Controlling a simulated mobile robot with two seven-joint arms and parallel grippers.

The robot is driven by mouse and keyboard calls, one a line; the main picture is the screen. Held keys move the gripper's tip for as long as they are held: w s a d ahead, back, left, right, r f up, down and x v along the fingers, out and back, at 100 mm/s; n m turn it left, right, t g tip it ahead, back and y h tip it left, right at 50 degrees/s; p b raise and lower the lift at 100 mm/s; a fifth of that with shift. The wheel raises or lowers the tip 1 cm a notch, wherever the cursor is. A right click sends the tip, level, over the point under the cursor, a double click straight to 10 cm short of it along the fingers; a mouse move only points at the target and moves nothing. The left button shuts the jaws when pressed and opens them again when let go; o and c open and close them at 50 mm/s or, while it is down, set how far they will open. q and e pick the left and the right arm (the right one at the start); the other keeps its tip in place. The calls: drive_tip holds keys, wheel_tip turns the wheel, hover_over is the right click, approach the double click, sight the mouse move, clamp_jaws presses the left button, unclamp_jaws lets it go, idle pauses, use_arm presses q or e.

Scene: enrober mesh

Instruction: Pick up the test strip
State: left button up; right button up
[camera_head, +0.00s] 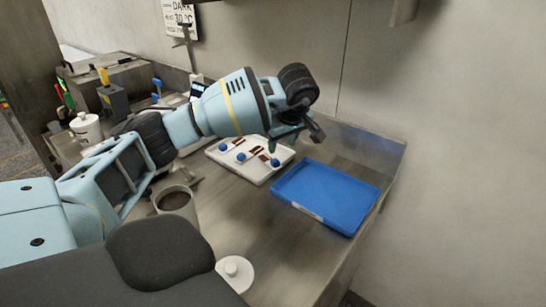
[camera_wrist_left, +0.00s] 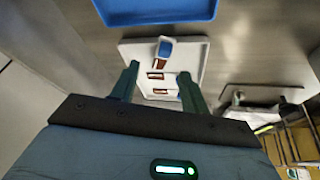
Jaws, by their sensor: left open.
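Several brown strips with blue ends, apparently the test strips (camera_head: 240,157), lie on a white tray (camera_head: 262,178). The wrist view shows one blue-ended strip (camera_wrist_left: 164,50) at the far part of the tray (camera_wrist_left: 130,50), with two brown pieces nearer my gripper. My left gripper (camera_head: 284,142) is above the tray's right end, its fingers pointing down. In the wrist view the left gripper's fingers (camera_wrist_left: 158,84) are apart, with nothing held between them. The left arm hides part of the bench behind it. My right gripper is not seen.
An empty-looking blue tray (camera_head: 328,192) lies right of the white tray. A cup of dark liquid (camera_head: 175,201) and a white round lid (camera_head: 235,272) stand nearer. A white lidded jar (camera_head: 86,128) and equipment are at left. The wall bounds the bench at right.

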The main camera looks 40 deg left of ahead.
sight(275, 160)
use_arm(q)
drive_tip(key=x, duration=0.7)
drive_tip(key=shift+s+a, duration=0.2)
drive_tip(key=shift+s, duration=0.2)
drive_tip(key=shift+w+a+f, duration=0.1)
drive_tip(key=shift+a+f, duration=0.05)
drive_tip(key=shift+f, duration=0.1)
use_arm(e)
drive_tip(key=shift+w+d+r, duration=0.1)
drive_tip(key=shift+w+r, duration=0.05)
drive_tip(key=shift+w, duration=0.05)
use_arm(q)
clamp_jaws()
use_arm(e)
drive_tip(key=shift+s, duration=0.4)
